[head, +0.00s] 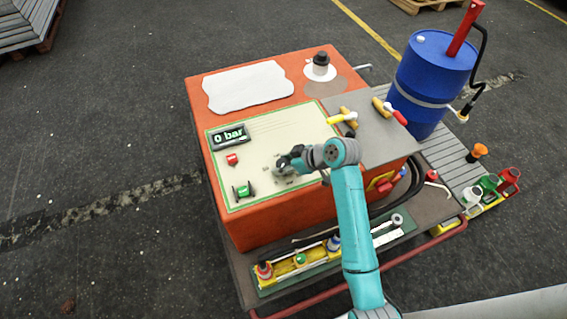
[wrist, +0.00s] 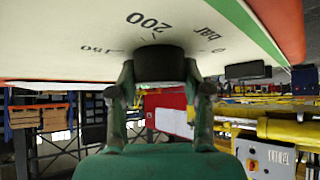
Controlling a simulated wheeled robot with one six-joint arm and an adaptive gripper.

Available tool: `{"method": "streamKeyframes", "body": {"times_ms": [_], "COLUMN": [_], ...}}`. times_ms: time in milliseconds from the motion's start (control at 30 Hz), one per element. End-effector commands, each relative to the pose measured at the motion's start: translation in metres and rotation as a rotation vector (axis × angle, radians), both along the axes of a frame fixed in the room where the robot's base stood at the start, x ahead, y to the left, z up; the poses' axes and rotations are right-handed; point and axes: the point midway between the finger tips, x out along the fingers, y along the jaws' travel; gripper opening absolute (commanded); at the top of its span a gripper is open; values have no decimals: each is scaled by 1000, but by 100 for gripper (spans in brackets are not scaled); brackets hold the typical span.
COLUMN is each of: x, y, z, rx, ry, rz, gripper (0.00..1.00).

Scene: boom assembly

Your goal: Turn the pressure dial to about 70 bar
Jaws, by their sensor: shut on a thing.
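The pressure dial's dark round knob (wrist: 158,62) stands out from the cream panel, which fills the top of the wrist view. Scale marks 200, 150, 0 and "bar" show around it. My gripper (wrist: 160,74) has one finger on each side of the knob and is shut on it. In the head view my gripper (head: 285,166) is at the panel (head: 262,140) and mostly hides the dial. The knob's pointer cannot be made out.
Yellow-handled parts (head: 347,117) lie on the grey plate to the right. A blue drum (head: 432,80) stands behind. A tray (head: 300,262) of coloured parts lies in front.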

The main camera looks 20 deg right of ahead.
Motion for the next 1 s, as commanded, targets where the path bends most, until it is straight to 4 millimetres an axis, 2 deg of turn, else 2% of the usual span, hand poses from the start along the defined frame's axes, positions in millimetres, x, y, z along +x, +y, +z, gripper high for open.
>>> {"method": "streamKeyframes", "body": {"times_ms": [267, 1000], "x": [-1, 0], "y": [1, 2], "z": [-1, 0], "rx": [-2, -3], "ry": [1, -1], "rz": [-194, -893], "gripper": [14, 14]}}
